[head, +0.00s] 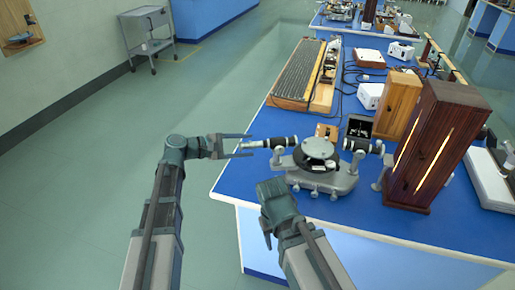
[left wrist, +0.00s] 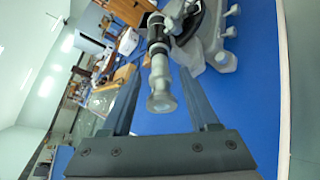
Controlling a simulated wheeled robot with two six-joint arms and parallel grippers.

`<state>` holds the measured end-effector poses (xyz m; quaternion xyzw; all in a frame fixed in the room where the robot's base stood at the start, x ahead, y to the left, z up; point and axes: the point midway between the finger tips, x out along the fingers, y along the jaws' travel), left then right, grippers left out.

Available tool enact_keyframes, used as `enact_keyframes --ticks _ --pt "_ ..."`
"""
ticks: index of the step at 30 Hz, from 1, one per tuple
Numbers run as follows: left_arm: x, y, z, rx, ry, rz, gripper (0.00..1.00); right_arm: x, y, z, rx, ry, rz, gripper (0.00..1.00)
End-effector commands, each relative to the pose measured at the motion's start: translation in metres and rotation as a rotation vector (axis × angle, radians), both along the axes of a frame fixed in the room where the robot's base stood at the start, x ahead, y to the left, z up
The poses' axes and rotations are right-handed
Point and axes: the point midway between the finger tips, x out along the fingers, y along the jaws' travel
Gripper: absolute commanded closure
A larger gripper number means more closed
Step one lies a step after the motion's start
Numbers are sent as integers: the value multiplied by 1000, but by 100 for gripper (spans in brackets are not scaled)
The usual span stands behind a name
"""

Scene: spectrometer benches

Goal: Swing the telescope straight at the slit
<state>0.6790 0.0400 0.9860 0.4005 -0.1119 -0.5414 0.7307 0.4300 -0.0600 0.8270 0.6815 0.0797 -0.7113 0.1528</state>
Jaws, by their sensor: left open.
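The spectrometer (head: 330,180) stands near the blue bench's front left edge, with a round dark table (head: 318,152) on its grey base. Its telescope (head: 271,143) sticks out left from the base, its pale eyepiece end towards my left gripper. The collimator tube (head: 360,146) is on the right side; the slit itself is too small to make out. My left gripper (head: 248,145) is open at the telescope's outer end. In the left wrist view the telescope (left wrist: 160,85) lies between the two spread fingers, with gaps on both sides. My right gripper (head: 272,212) is in front of the spectrometer, its fingers unclear.
A tall dark wooden lamp box (head: 437,145) with glowing slots stands right of the collimator. A lighter wooden box (head: 397,104) and a long grating-like case (head: 298,75) are behind. Open floor lies left of the bench (head: 235,180).

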Motion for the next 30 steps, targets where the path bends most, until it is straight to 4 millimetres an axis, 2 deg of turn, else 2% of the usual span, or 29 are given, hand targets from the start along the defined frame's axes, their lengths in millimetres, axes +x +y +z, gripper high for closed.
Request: enact_keyframes --ticks 3,9,22,30 --pt "9 -19 -8 1 -1 -3 39 0 0 -8 0 0 0 50" --pt "17 -37 -12 1 0 -1 39 0 0 -12 0 0 0 50" --pt "19 -43 -13 1 0 1 39 0 0 -13 0 0 0 50" --pt "19 -43 -13 1 -1 0 88 0 0 -13 0 0 0 50"
